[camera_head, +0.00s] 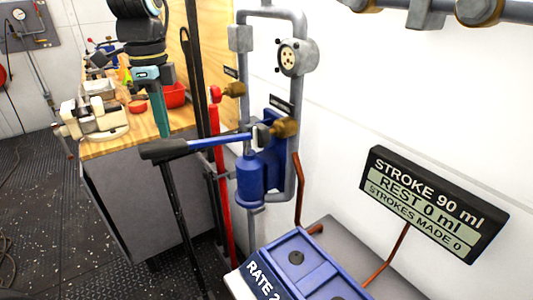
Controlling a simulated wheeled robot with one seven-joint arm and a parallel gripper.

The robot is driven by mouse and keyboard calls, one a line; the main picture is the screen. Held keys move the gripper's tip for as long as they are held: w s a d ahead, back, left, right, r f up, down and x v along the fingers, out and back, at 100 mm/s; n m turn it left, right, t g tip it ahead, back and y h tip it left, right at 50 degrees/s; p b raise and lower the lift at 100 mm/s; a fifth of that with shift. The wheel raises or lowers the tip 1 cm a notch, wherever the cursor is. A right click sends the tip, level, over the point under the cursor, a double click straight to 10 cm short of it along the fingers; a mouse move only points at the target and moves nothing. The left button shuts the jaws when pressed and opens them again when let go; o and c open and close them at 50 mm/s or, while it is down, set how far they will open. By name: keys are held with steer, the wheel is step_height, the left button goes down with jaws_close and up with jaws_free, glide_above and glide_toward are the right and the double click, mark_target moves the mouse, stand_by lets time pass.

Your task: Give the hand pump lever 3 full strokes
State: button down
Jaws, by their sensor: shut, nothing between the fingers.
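The hand pump lever (207,142) is a blue bar with a thick black grip at its left end. It points left from the blue pump body (252,180) on the white wall and looks close to level. My gripper (162,132) comes down from the top left, with teal fingers shut and empty. Its fingertips are just above the black grip in the picture; I cannot tell whether they touch it. The dark display (432,205) at the right reads "STROKE 90 ml, REST 0 ml, STROKES MADE 0".
Grey pipes and a round gauge-like fitting (297,57) are above. A wooden-topped bench (125,140) with a red bin (175,95) and tools is behind.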

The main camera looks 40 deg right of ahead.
steer(key=shift+f, duration=0.1)
steer(key=shift+f+b, duration=3.8)
steer(key=shift+f, duration=2.05)
step_height(320, 180, up, 12)
steer(key=p, duration=1)
steer(key=shift+f, duration=0.1)
steer(key=shift+f, duration=0.1)
steer(key=shift+f+b, duration=3.55)
steer(key=shift+f, duration=2.2)
step_height(320, 180, up, 12)
steer(key=p, duration=1)
steer(key=shift+f, duration=0.15)
